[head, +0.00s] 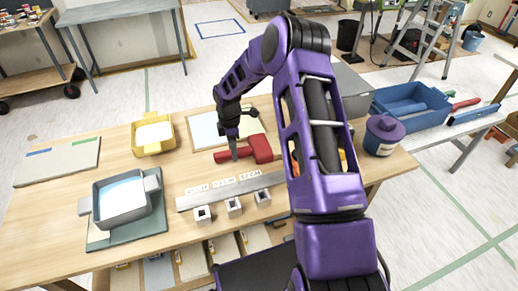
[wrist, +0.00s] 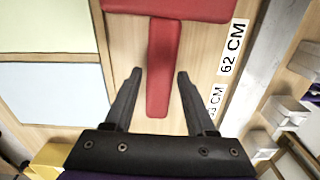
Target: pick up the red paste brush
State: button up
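The red paste brush (head: 258,149) lies flat on the wooden table, its wide head to the right and its handle to the left in the head view. In the wrist view its red handle (wrist: 161,75) runs between my two fingers, with the wide head at the top edge. My gripper (head: 234,154) is over the handle, pointing down. In the wrist view my gripper (wrist: 158,73) is open, with a gap on each side of the handle. I cannot tell how far the fingertips are above the table.
A grey ruler strip (head: 222,194) with centimetre labels lies in front of the brush, with small white square blocks (head: 234,205) near it. A pale sheet (head: 207,131) lies behind. A yellow tray (head: 153,135) and a grey tray (head: 120,200) stand left; a purple-lidded pot (head: 383,136) stands right.

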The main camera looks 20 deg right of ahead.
grip_shut()
jog(key=shift+r, duration=0.1)
notch_tip(320, 180, up, 10)
dwell(0.5)
jog(key=shift+c, duration=1.5)
grip_release()
grip_shut()
